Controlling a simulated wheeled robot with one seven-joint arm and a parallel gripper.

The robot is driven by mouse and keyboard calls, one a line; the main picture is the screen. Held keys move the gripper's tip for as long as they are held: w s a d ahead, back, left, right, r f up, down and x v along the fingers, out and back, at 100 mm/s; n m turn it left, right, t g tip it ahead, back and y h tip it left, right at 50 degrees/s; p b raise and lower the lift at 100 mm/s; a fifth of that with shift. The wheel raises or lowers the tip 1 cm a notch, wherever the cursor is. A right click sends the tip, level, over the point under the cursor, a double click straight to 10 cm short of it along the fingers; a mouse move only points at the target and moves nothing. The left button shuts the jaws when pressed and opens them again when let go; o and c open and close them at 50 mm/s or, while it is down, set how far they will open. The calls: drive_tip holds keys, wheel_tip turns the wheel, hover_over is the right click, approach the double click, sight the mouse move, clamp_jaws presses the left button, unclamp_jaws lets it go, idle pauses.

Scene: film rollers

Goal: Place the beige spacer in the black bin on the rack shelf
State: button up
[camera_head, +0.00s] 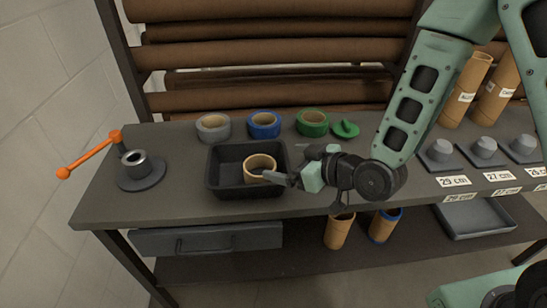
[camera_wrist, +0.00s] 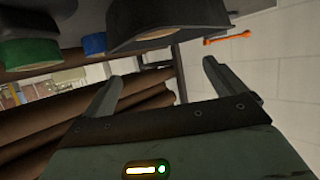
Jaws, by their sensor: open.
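The beige spacer (camera_head: 259,161), a short ring, sits inside the black bin (camera_head: 222,191), right of its middle. The bin stands on the grey shelf top below the brown rolls. My gripper (camera_head: 274,178) reaches in from the right, its fingertips at the bin's right side, close to the spacer and overlapping its lower edge. Whether they touch cannot be told. In the wrist view the fingers (camera_wrist: 162,70) are apart with nothing held between them. A dark underside (camera_wrist: 165,20) with a tan arc fills the top there; I cannot tell what it is.
Grey (camera_head: 213,126), blue (camera_head: 264,125) and green (camera_head: 312,123) tape rolls stand behind the bin. A crank base with an orange handle (camera_head: 90,157) is at left. Grey knobs (camera_head: 485,147) and cardboard tubes (camera_head: 465,90) stand at right. The shelf front left is clear.

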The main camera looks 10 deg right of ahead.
drive_tip(key=s+d+r+g+h, duration=0.1)
drive_tip(key=s+r+g+h, duration=0.2)
drive_tip(key=s, duration=0.5)
drive_tip(key=s+d+r+g+h, duration=0.1)
drive_tip(key=s+r+g+h, duration=0.1)
drive_tip(key=s, duration=0.5)
drive_tip(key=s+d+r+m+g+h, duration=0.1)
drive_tip(key=s+d+r+g+h, duration=0.1)
drive_tip(key=s+r+g, duration=0.3)
drive_tip(key=s+r+h, duration=0.1)
drive_tip(key=s, duration=0.2)
drive_tip(key=shift+s+h, duration=0.3)
drive_tip(key=shift+s, duration=0.05)
